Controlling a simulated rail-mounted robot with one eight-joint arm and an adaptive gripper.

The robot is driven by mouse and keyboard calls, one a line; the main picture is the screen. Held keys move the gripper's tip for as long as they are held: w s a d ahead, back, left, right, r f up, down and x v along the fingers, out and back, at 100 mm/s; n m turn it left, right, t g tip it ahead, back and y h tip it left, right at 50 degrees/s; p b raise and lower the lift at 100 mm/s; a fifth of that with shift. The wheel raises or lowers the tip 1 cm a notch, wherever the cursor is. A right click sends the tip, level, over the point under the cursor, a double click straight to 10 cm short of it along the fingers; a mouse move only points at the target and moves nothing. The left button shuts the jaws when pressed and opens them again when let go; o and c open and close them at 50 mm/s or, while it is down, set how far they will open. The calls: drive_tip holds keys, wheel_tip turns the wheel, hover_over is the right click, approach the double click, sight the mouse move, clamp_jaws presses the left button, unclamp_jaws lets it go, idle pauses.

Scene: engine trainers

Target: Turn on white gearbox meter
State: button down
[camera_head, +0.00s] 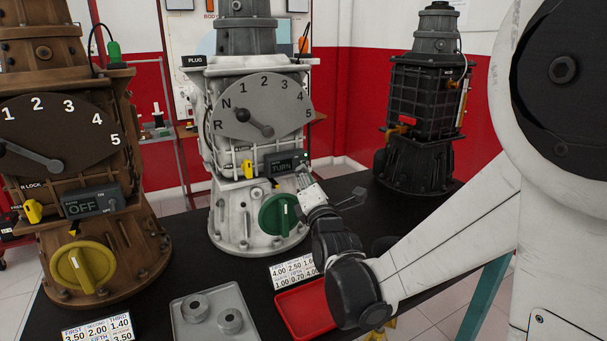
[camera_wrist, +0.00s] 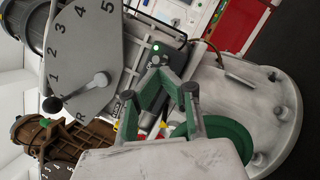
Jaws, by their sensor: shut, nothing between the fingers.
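The white gearbox (camera_head: 228,128) stands upright in the middle of the head view, with a numbered dial plate. Its dark meter (camera_head: 285,163) sits below the dial, right of a yellow tag. The meter's screen shows text that seems to read TURN, and a small green light shows at its upper right. My gripper (camera_head: 301,172) is shut and empty, its tips at the meter's lower right; I cannot tell whether they touch it. In the wrist view my gripper (camera_wrist: 162,73) points at the meter (camera_wrist: 168,43), hiding part of it; the green light shows there too.
A brown gearbox (camera_head: 45,140) with an OFF meter stands left, and a black gearbox (camera_head: 428,110) back right. A green knob (camera_head: 279,215) sits below my gripper. A grey tray (camera_head: 186,333) with round parts and a red tray (camera_head: 300,316) lie in front.

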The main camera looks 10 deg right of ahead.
drive_tip(key=s+r+p, duration=0.1)
drive_tip(key=s+r, duration=0.1)
drive_tip(key=s, duration=0.7)
drive_tip(key=shift+s+d+p, duration=0.2)
drive_tip(key=shift+d+p, duration=0.2)
drive_tip(key=shift+d, duration=0.05)
drive_tip(key=s+d+f+m+g+h+p, duration=0.1)
drive_tip(key=s+m+g, duration=0.5)
drive_tip(key=s+m, duration=0.6)
drive_tip(key=s+d+f+m+g+p, duration=0.3)
drive_tip(key=s+m+g, duration=0.4)
drive_tip(key=s+m, duration=0.4)
drive_tip(key=shift+s+d+f+m+g+h+p, duration=0.35)
drive_tip(key=shift+d+m+p, duration=0.55)
drive_tip(key=shift+m, duration=0.3)
drive_tip(key=c, duration=2.5)
unclamp_jaws()
